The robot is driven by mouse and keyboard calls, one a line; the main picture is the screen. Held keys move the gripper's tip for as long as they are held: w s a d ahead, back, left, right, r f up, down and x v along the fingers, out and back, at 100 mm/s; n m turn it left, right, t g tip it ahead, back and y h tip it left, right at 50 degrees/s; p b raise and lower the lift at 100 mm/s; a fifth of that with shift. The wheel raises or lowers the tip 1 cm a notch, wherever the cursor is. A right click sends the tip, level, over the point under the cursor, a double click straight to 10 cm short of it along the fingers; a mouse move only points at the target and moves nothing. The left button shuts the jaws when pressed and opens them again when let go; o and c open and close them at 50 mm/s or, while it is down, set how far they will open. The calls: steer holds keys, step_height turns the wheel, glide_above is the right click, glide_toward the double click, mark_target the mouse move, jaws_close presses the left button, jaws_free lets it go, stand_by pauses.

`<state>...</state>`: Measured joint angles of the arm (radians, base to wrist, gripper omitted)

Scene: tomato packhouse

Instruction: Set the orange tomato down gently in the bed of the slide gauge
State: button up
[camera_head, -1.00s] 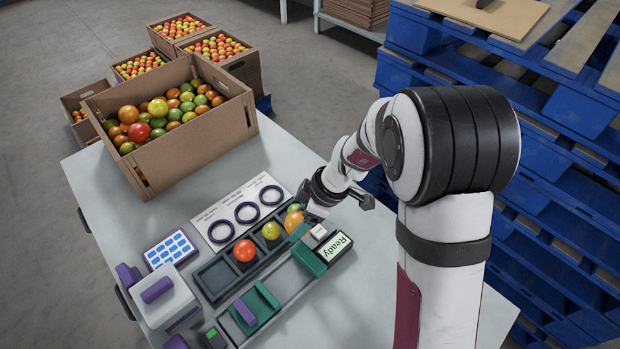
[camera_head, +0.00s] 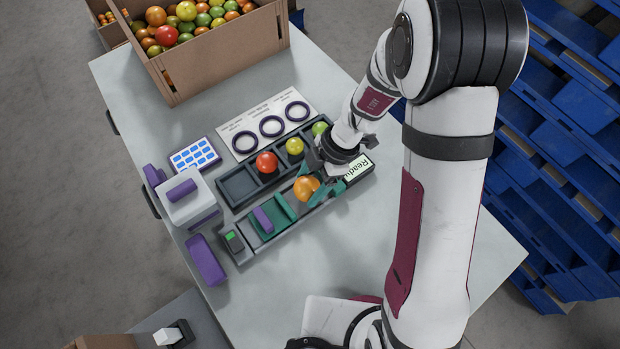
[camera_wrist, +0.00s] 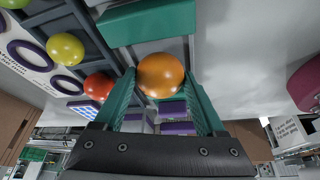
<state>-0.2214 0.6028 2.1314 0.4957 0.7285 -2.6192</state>
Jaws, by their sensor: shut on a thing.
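The orange tomato (camera_head: 306,188) is between the fingers of my gripper (camera_head: 318,186), which is shut on it. The wrist view shows the orange tomato (camera_wrist: 160,75) held near the fingertips, between two green fingers. It is over the bed of the slide gauge (camera_head: 250,241), between the green sliding jaw (camera_head: 284,206) with its purple handle and the gauge's other end. The wrist view shows a green block (camera_wrist: 150,22) of the gauge just beyond the tomato. I cannot tell whether the tomato touches the bed.
Beside the gauge, a dark divided tray (camera_head: 232,200) holds a red tomato (camera_head: 266,162), a yellow tomato (camera_head: 295,146) and a green tomato (camera_head: 320,128). A card with purple rings (camera_head: 271,126), a Ready display (camera_head: 357,167) and a blue-button panel (camera_head: 195,155) are close. The table's front right is clear.

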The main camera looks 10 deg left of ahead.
steer(key=shift+f, duration=0.55)
stand_by(0.5)
steer(key=o, duration=0.9)
steer(key=shift+c, duration=0.2)
steer(key=shift+c, duration=1)
steer(key=shift+r, duration=0.1)
steer(key=shift+r, duration=3.4)
